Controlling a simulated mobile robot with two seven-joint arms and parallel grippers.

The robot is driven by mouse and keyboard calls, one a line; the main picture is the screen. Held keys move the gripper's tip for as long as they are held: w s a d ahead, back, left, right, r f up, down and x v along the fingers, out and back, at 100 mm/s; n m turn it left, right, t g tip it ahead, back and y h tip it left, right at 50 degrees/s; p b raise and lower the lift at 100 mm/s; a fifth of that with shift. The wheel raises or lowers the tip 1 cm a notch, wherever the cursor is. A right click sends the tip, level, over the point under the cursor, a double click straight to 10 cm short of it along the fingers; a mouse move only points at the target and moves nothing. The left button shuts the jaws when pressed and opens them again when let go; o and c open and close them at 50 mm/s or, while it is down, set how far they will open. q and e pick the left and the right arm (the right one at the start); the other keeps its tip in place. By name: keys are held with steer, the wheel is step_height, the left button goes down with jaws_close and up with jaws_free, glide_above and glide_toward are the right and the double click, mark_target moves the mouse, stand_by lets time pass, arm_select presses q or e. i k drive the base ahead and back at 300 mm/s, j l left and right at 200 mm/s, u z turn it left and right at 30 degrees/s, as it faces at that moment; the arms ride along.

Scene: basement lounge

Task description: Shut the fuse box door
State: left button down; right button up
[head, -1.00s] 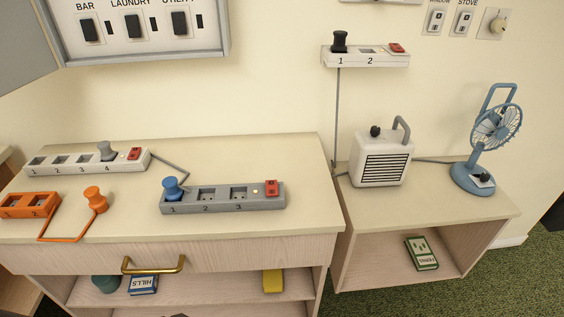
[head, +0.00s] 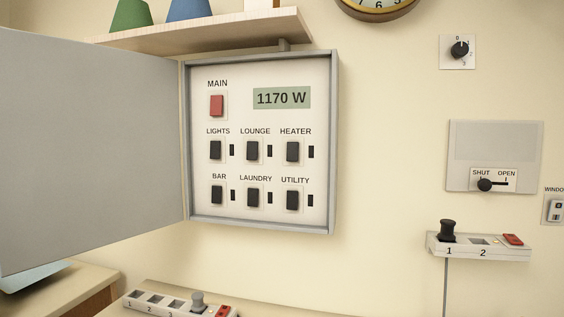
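The fuse box (head: 334,150) is mounted on the wall in the middle of the head view. Its grey door (head: 90,150) is hinged on the left side and stands wide open, swung out to the left. Inside are a red MAIN switch (head: 216,105), a display (head: 282,98) reading 1170 W, and two rows of black switches labelled LIGHTS, LOUNGE, HEATER, BAR, LAUNDRY and UTILITY. Neither of my grippers shows in the head view.
A shelf (head: 215,32) with coloured objects hangs just above the box. A white power strip (head: 180,304) lies on the cabinet below. To the right are a wall power strip (head: 478,246), a SHUT/OPEN slider panel (head: 494,155) and a dial (head: 459,50).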

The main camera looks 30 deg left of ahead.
mark_target(90, 153)
steer(key=k+j, duration=0.35)
steer(key=k, duration=0.15)
steer(key=k+j, duration=0.3)
steer(key=k, duration=0.2)
